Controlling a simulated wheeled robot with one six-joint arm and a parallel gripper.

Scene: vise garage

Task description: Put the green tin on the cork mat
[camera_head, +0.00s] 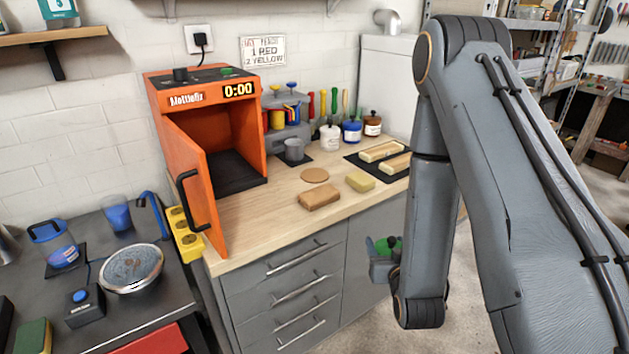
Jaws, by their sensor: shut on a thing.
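My gripper (376,254) is low in front of the grey drawer cabinet, below the wooden counter's front edge. It is shut on the green tin (389,244), of which only a small green part shows; my gripper and arm hide the rest. The cork mat (315,175) is a round, flat tan disc on the counter, up and to the left of my gripper. Its top is bare.
The wooden counter (258,228) carries a brown block (319,198) and a yellow block (360,181) near the mat. An orange oven (214,150) stands at the left with its door (190,185) open. Jars and a grey mug (294,149) stand behind.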

